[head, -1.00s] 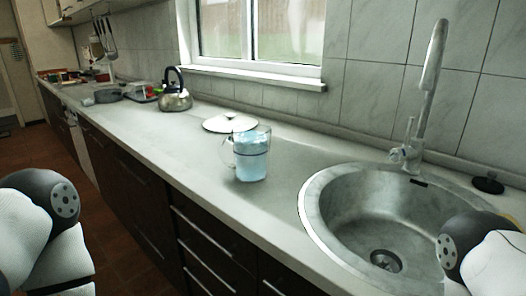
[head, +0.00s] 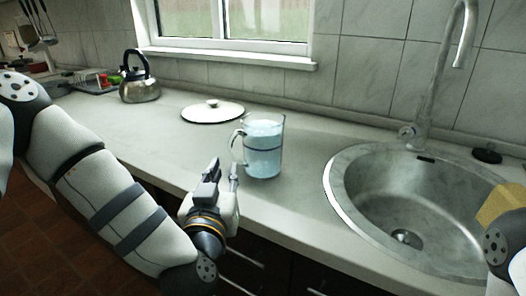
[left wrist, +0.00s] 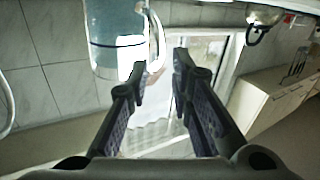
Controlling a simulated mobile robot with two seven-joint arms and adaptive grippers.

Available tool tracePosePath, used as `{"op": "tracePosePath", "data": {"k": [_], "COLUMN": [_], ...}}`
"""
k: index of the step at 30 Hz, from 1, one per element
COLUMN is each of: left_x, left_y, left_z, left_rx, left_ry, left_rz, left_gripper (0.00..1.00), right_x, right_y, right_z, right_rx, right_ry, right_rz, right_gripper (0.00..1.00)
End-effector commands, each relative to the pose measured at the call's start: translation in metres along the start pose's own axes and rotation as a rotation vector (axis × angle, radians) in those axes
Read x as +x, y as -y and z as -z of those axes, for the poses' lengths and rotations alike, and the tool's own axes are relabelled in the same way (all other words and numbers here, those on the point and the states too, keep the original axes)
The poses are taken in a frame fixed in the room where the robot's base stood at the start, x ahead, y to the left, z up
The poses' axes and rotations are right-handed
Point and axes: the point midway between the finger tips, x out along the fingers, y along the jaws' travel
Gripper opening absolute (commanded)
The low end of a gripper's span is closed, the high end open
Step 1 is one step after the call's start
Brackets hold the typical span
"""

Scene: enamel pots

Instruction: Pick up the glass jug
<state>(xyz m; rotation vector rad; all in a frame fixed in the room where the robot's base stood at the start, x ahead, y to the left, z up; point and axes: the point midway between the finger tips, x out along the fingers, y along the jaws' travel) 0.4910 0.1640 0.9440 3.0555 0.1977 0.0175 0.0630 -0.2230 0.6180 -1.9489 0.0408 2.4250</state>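The glass jug (head: 264,150) stands upright on the counter, left of the sink, with bluish water in it and its handle on its left side. In the left wrist view the jug (left wrist: 112,42) shows upside down, its handle at its right. My left gripper (head: 223,172) is just left of the jug, close to the handle and apart from the body. In the left wrist view its two fingers (left wrist: 157,75) are spread with nothing between them; I cannot tell whether one touches the handle. My right gripper is not in view.
A white lid (head: 213,112) lies on the counter behind the jug. A steel kettle (head: 140,88) stands further left. The round sink (head: 335,200) is to the right, with its tall tap (head: 437,100). A sponge-like yellow block (head: 500,203) sits at the right edge.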

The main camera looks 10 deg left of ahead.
Motion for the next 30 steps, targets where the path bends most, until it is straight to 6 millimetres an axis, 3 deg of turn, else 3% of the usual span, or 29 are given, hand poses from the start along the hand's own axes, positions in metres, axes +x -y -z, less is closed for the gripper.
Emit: {"op": "tracePosePath", "data": {"k": [3,15,23,26,30], "left_x": [0.026,0.089,0.094,0.094,0.094], "left_y": [0.001,0.001,0.0,0.0,0.0], "left_z": [-0.005,0.002,0.005,0.005,0.005], "left_rx": [-0.001,0.0,0.0,0.0,0.0], "left_ry": [0.005,0.008,0.006,0.005,0.006], "left_rz": [0.003,0.0,-0.003,-0.003,-0.003], "left_gripper": [0.2,0.2,0.2,0.0,0.0], "right_x": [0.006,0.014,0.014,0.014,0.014], "right_y": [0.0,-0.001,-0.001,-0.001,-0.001], "right_z": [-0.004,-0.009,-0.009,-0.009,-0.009], "right_rx": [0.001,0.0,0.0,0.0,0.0], "right_ry": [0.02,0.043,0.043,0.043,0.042], "right_rz": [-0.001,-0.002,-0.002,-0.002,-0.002], "right_gripper": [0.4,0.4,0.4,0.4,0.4]}}
